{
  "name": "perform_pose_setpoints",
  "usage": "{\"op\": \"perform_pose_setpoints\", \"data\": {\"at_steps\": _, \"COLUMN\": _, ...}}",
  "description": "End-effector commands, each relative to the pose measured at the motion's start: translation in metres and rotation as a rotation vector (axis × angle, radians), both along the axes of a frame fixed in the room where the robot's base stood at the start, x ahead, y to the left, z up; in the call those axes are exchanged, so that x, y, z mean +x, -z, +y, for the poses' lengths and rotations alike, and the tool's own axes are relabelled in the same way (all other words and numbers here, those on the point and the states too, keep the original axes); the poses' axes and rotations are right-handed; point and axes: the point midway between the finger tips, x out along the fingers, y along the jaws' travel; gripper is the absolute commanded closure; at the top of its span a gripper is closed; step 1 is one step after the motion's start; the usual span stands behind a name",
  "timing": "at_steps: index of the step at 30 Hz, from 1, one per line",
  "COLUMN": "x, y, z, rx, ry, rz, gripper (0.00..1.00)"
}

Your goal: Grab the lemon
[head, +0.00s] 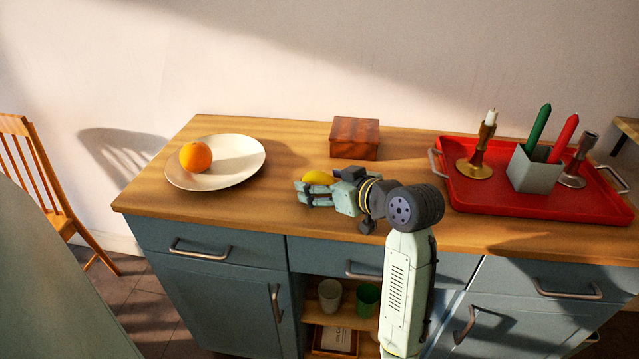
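The yellow lemon (320,178) is on or just above the wooden countertop, near its middle, in the head view. My gripper (310,190) points left, with its pale fingers right at the lemon's near side. The fingers and gripper body hide the lemon's lower and right parts. I cannot tell whether the fingers touch the lemon or are closed on it, nor whether it is lifted.
A white plate (235,175) with an orange (195,156) stands on the countertop (270,215) at left. A wooden box (355,138) is behind the lemon. A red tray (475,205) at right holds candlesticks and a grey container (534,170) with candles.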

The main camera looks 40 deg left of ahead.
Motion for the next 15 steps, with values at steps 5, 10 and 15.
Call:
{"op": "perform_pose_setpoints", "data": {"at_steps": 5, "x": 0.0001, "y": -0.0003, "z": -0.0002, "rx": 0.0, "ry": 0.0, "rz": 0.0, "gripper": 0.42}}
{"op": "perform_pose_setpoints", "data": {"at_steps": 10, "x": 0.0, "y": -0.0003, "z": -0.0003, "rx": 0.0, "ry": 0.0, "rz": 0.0, "gripper": 0.53}}
{"op": "perform_pose_setpoints", "data": {"at_steps": 15, "x": 0.0, "y": -0.0003, "z": -0.0003, "rx": 0.0, "ry": 0.0, "rz": 0.0, "gripper": 0.65}}
